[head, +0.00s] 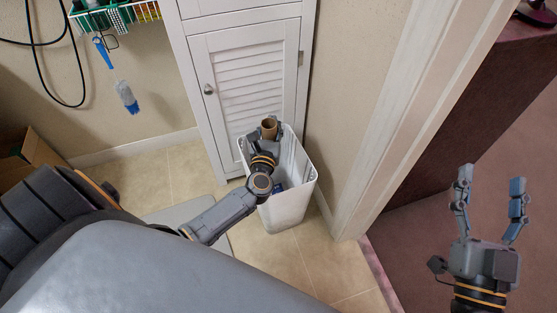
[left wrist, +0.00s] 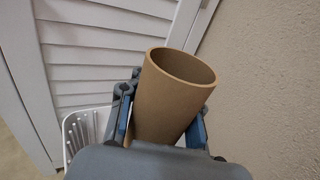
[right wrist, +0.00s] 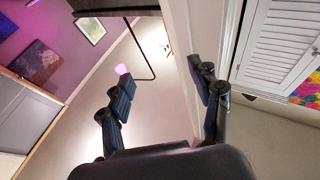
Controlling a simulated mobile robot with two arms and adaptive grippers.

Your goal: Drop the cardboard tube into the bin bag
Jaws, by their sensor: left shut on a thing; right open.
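The brown cardboard tube (head: 269,127) stands near upright in my left gripper (head: 268,136), at the mouth of the white bin (head: 291,208). In the left wrist view the tube (left wrist: 168,100) sits between both fingers of my left gripper (left wrist: 165,120), its open end facing up. The bin's slotted rim (left wrist: 80,130) shows below it. Whether a bag lines the bin is unclear; something blue lies inside, partly hidden by my arm. My right gripper (head: 490,205) is open and empty at the far right, away from the bin; its spread fingers show in the right wrist view (right wrist: 165,105).
A white louvered cabinet (head: 250,85) stands right behind the bin. A wall and white door frame (head: 400,110) are to its right. A blue brush (head: 126,95) hangs at upper left, and a cardboard box (head: 35,152) sits at the left.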

